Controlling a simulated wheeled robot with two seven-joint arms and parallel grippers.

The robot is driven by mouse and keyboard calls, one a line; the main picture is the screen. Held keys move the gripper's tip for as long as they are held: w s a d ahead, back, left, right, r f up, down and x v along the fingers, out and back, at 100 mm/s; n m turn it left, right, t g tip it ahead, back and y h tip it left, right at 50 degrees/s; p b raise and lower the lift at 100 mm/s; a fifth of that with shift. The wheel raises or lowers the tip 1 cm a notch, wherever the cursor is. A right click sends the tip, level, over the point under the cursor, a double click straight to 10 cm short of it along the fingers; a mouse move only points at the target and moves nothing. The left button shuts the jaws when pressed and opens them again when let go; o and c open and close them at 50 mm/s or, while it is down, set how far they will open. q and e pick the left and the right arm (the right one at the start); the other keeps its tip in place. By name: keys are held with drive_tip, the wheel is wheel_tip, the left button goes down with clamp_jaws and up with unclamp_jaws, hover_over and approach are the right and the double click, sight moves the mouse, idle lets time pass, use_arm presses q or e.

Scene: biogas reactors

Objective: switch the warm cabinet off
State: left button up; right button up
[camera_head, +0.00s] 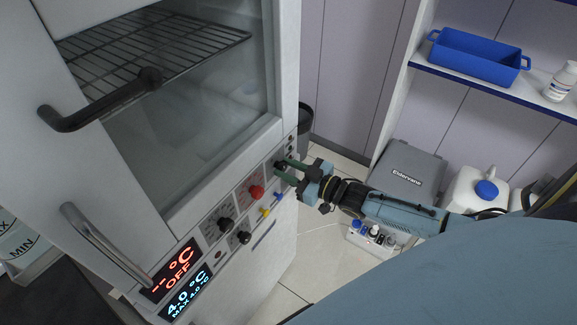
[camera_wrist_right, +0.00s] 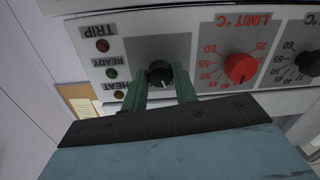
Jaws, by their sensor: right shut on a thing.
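The warm cabinet (camera_head: 190,130) fills the left of the head view, with its control panel along the front edge. The upper display (camera_head: 172,270) reads "-- °C OFF" in red. My right gripper (camera_head: 283,168) is at the far end of the panel. In the right wrist view, its green fingers (camera_wrist_right: 160,85) are shut on a small black knob (camera_wrist_right: 160,71), beside the TRIP, READY and HEAT lamps. The lamps look dim. The knob's pointer stands about upright there. The red LIMIT knob (camera_wrist_right: 240,67) is right of it. My left gripper is not in view.
A lower display (camera_head: 187,292) reads 4.0 °C in pale blue. More black knobs (camera_head: 225,224) sit along the panel. A grey case (camera_head: 408,178), a white canister (camera_head: 476,190) and a shelf with a blue tray (camera_head: 478,58) stand to the right.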

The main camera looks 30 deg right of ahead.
drive_tip(key=shift+n, duration=0.8)
drive_tip(key=o, duration=1)
drive_tip(key=shift+c, duration=0.2)
drive_tip(key=shift+s, duration=0.1)
drive_tip(key=p+v, duration=0.1)
drive_tip(key=v, duration=1.2)
drive_tip(key=shift+s, duration=0.15)
